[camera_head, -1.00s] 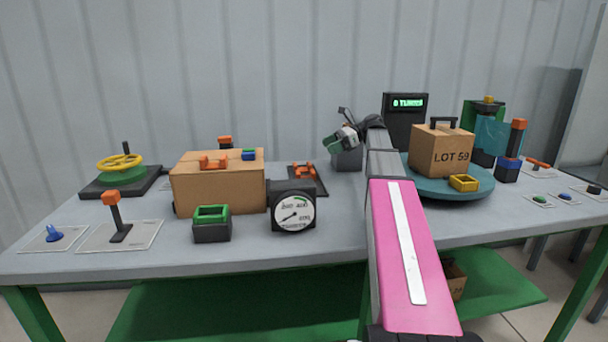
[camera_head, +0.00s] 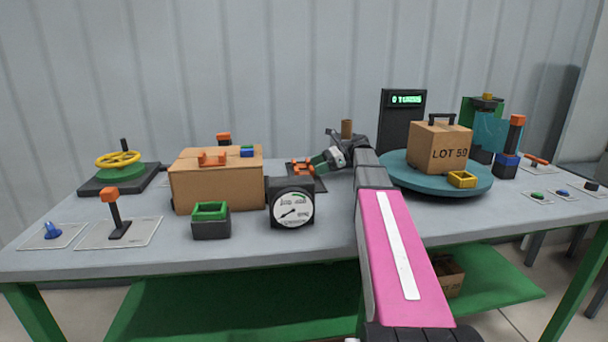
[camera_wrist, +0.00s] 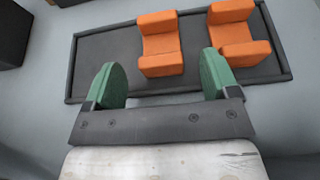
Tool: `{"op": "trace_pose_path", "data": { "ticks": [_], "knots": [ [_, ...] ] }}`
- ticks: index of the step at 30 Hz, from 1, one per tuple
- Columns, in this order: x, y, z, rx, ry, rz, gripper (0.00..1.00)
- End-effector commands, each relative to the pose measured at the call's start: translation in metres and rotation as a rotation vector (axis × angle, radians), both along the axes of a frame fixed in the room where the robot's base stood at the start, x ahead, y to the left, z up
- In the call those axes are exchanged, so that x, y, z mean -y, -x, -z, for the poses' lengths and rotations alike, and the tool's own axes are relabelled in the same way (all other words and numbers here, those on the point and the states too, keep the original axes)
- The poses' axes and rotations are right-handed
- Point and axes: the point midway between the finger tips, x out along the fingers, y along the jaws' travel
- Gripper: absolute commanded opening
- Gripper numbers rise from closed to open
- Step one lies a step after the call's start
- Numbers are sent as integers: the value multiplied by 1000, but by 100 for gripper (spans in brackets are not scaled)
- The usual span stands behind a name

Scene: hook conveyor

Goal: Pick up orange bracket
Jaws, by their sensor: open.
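Two orange brackets lie on a dark shallow tray at the back middle of the table. In the wrist view the left bracket (camera_wrist: 160,46) is just beyond the gap between my fingertips. The right bracket (camera_wrist: 238,36) lies up and to the right, beyond the right finger. In the head view the brackets (camera_head: 301,168) are partly hidden by my gripper (camera_head: 321,164). My gripper's green fingers (camera_wrist: 160,78) are open with nothing between them. The tray (camera_wrist: 105,50) shows a bare left part. Another orange bracket-like piece (camera_head: 212,159) sits on the cardboard box.
The cardboard box (camera_head: 215,190) and a black gauge (camera_head: 292,208) stand left of and in front of the tray. A blue turntable (camera_head: 430,184) with a LOT box (camera_head: 440,148) is right of my arm.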

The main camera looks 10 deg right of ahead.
Motion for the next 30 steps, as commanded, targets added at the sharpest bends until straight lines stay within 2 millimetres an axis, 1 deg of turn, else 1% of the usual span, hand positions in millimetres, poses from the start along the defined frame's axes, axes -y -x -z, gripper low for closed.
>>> {"op": "trace_pose_path", "data": {
  "ticks": [1,3,6,13,14,15,17,18,19,30],
  "knots": [
    [-9,2,4,-1,0,-2,81],
    [-19,1,8,-1,0,-2,81],
    [-28,1,12,-1,0,-1,81],
    [-30,0,13,-1,0,0,81],
    [-30,0,13,-1,0,0,78],
    [-30,0,13,-1,0,0,65],
    [-29,0,13,-1,0,0,45],
    [-29,0,13,-1,0,0,32],
    [-29,0,13,-1,0,0,27],
    [-29,0,10,0,0,0,27]
  ]
}}
